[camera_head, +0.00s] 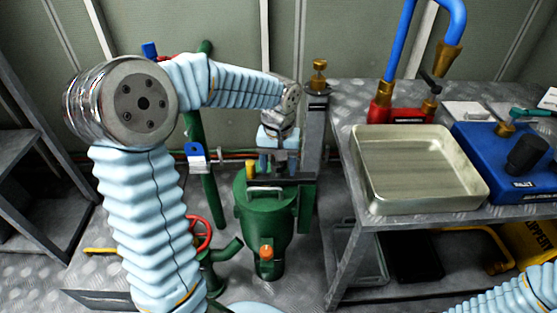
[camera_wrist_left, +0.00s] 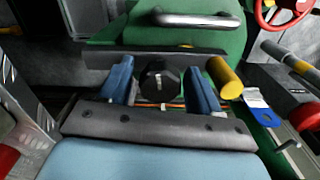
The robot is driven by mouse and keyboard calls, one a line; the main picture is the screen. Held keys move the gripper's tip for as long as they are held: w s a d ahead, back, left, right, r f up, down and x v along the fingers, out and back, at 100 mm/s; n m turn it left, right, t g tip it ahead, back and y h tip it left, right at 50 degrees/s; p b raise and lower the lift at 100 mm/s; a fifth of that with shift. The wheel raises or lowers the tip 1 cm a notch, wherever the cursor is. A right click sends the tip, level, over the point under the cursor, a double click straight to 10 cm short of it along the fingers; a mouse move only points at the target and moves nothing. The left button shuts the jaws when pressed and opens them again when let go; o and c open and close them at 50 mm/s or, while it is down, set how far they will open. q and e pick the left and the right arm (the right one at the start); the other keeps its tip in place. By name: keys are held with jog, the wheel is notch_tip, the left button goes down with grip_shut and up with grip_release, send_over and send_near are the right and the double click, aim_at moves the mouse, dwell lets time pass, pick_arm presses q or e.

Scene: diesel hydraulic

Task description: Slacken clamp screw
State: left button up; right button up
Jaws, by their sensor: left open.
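A black faceted knob (camera_wrist_left: 158,82) with a white mark, which looks like the clamp screw, shows in the left wrist view. My left gripper (camera_wrist_left: 159,72) is open, with one blue finger on each side of the knob. Whether the fingers touch it I cannot tell. In the head view my left gripper (camera_head: 277,163) points down over the top of the green filter housing (camera_head: 266,215); the knob is hard to make out there. The housing's green lid with a metal handle (camera_wrist_left: 198,19) lies just beyond the knob. My right gripper is not in view.
A yellow cylinder (camera_wrist_left: 224,77) stands close beside one finger. A dark upright post (camera_head: 312,135) with a brass fitting is right of the gripper. A metal bench with a steel tray (camera_head: 368,202) and a blue box (camera_head: 505,165) stands at the right. Green pipes run at the left.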

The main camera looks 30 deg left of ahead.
pick_arm(q)
jog(key=m, duration=0.6)
jog(key=shift+m, duration=0.3)
jog(key=m, duration=0.4)
jog(key=shift+m, duration=0.4)
